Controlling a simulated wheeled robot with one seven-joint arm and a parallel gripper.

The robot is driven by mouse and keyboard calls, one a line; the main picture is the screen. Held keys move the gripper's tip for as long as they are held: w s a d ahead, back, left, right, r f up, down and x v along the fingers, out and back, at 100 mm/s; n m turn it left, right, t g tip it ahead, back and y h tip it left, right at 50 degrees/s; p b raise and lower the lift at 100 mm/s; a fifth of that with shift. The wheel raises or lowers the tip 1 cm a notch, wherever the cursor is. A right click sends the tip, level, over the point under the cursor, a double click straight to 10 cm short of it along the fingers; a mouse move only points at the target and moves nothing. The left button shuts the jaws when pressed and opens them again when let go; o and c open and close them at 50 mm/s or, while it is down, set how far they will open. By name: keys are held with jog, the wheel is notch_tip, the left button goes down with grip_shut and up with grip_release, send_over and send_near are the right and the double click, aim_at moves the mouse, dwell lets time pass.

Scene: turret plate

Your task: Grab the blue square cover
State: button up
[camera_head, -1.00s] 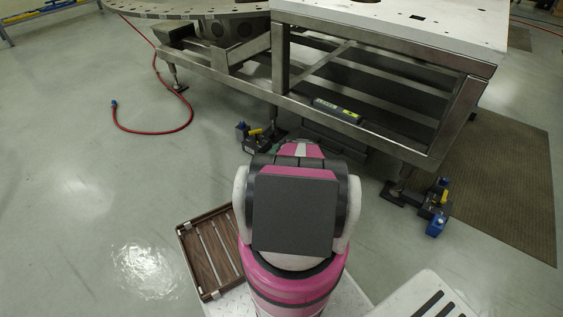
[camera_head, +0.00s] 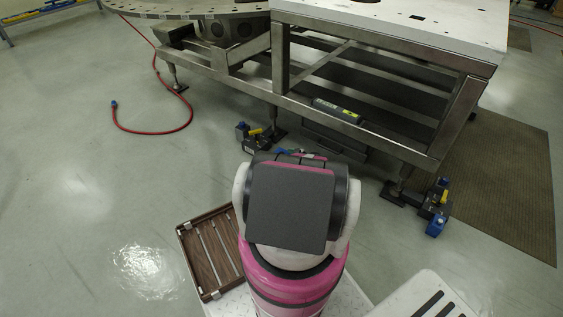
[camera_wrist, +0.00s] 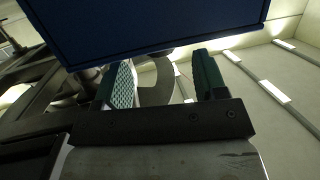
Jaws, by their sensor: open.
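A large flat dark blue panel, which looks like the blue square cover (camera_wrist: 150,25), fills the upper part of the wrist view. Its upper part is cut off by the frame, and its lower edge and a corner show. My gripper (camera_wrist: 164,78) is open, with its two green-faced fingers apart below and in front of the panel. The wrist view does not make clear whether the fingertips touch it. In the head view the cover and my gripper are not visible; my own arm blocks the area in front.
A metal frame table (camera_head: 395,150) with a white top stands ahead, beside a round plate (camera_head: 190,8). A brown slatted tray (camera_head: 212,252) lies left of my arm. A red hose (camera_head: 165,131) lies on the floor. Open floor is on the left.

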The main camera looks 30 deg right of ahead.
jog(key=x, duration=0.5)
grip_shut()
jog(key=shift+r, duration=0.1)
